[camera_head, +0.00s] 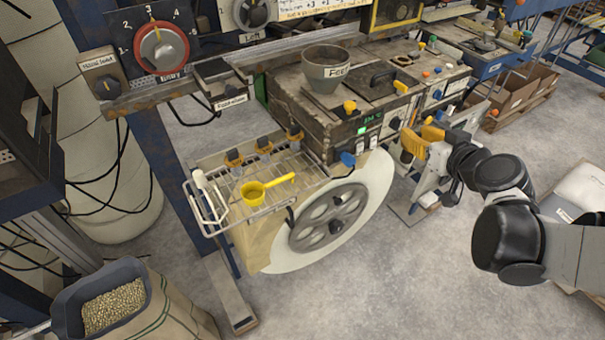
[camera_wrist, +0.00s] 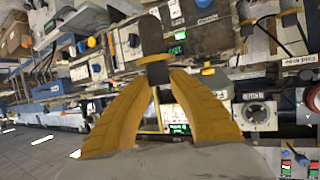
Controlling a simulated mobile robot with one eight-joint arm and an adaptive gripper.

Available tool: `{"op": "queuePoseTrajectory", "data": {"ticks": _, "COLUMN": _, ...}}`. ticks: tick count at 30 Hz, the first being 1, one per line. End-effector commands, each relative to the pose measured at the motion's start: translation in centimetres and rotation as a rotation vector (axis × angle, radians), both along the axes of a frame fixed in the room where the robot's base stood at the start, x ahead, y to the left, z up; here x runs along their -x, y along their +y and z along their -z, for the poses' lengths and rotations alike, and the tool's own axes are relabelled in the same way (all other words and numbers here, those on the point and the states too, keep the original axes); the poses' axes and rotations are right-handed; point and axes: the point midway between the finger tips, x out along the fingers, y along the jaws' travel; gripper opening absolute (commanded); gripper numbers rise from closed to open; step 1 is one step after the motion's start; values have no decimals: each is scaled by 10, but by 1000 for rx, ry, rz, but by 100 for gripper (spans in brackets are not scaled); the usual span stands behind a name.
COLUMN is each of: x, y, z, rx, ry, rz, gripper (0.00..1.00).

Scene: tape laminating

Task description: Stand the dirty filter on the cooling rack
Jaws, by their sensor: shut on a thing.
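My gripper (camera_head: 413,143), with yellow fingers, is right of the machine's front in the head view. In the wrist view its fingers close on a dark stem under a yellow band, with a grey-brown body (camera_wrist: 143,36) above. This held piece looks like the dirty filter; its dirt cannot be made out clearly. The wire rack (camera_head: 222,181), apparently the cooling rack, is at the machine's left front, well left of my gripper. A yellow scoop (camera_head: 253,193) lies on the rack.
A large wheel (camera_head: 330,217) with a pale guard sits below the rack's right side. The machine with a feed hopper (camera_head: 326,69) is behind. A sack of pellets (camera_head: 115,306) stands lower left. Open floor (camera_head: 400,285) lies in front.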

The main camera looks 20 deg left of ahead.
Motion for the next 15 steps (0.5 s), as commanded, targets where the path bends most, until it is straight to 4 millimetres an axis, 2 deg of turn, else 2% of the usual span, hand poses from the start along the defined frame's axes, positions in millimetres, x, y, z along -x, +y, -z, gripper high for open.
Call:
{"op": "queuePoseTrajectory", "data": {"ticks": 1, "x": -2, "y": 28, "z": 0, "rx": 0, "ry": 0, "rz": -48, "gripper": 0}}
{"op": "queuePoseTrajectory", "data": {"ticks": 5, "x": 1, "y": 98, "z": -6, "rx": -2, "ry": 1, "rz": -159, "gripper": 0}}
{"op": "queuePoseTrajectory", "data": {"ticks": 6, "x": 4, "y": 120, "z": -7, "rx": -1, "ry": 0, "rz": -193, "gripper": 0}}
{"op": "queuePoseTrajectory", "data": {"ticks": 9, "x": 13, "y": 168, "z": -12, "rx": 0, "ry": 0, "rz": -269, "gripper": 0}}
{"op": "queuePoseTrajectory", "data": {"ticks": 12, "x": 22, "y": 203, "z": -16, "rx": -1, "ry": 0, "rz": -323, "gripper": 0}}
{"op": "queuePoseTrajectory", "data": {"ticks": 15, "x": 27, "y": 222, "z": -13, "rx": -1, "ry": 0, "rz": -352, "gripper": 0}}
